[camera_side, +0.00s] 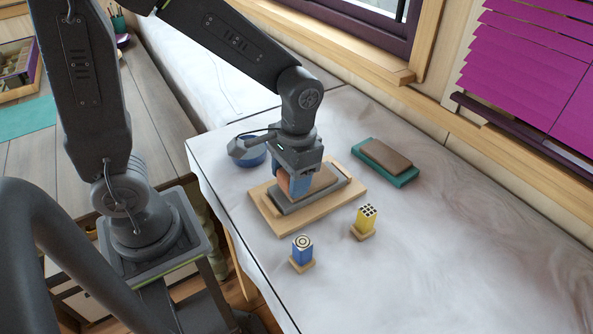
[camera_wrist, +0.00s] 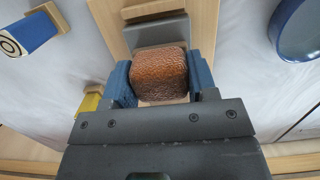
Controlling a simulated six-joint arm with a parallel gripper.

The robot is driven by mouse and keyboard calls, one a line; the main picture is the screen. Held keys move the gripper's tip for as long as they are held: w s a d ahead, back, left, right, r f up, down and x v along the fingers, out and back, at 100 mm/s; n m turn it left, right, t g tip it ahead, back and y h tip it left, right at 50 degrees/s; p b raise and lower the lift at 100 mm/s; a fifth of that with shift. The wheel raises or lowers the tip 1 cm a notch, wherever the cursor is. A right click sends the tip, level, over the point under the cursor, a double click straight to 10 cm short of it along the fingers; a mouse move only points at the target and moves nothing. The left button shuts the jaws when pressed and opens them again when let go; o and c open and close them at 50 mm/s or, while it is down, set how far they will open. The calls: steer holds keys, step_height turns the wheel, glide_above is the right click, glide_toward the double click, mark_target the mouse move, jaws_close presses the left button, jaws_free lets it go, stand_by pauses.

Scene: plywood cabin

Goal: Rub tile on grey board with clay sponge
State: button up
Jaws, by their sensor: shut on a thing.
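My gripper (camera_side: 293,186) is shut on the clay sponge (camera_wrist: 158,73), a rough orange-brown block between its blue fingers, also partly visible in the side view (camera_side: 283,181). The grey board (camera_side: 318,195) lies on a light wooden base (camera_side: 267,215), under and beside the gripper. I cannot tell whether the sponge touches the tile or board.
A green board (camera_side: 404,180) with a brown tile (camera_side: 386,154) lies to the right. A blue block (camera_side: 302,249) and a yellow block (camera_side: 366,217) stand on wooden bases in front. A blue bowl (camera_side: 252,156) sits behind the gripper. The white tabletop's right side is clear.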

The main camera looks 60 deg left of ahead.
steer(key=w, duration=0.3)
steer(key=shift+w, duration=0.2)
steer(key=shift+w+r, duration=0.15)
step_height(320, 180, up, 8)
stand_by(0.4)
stand_by(0.3)
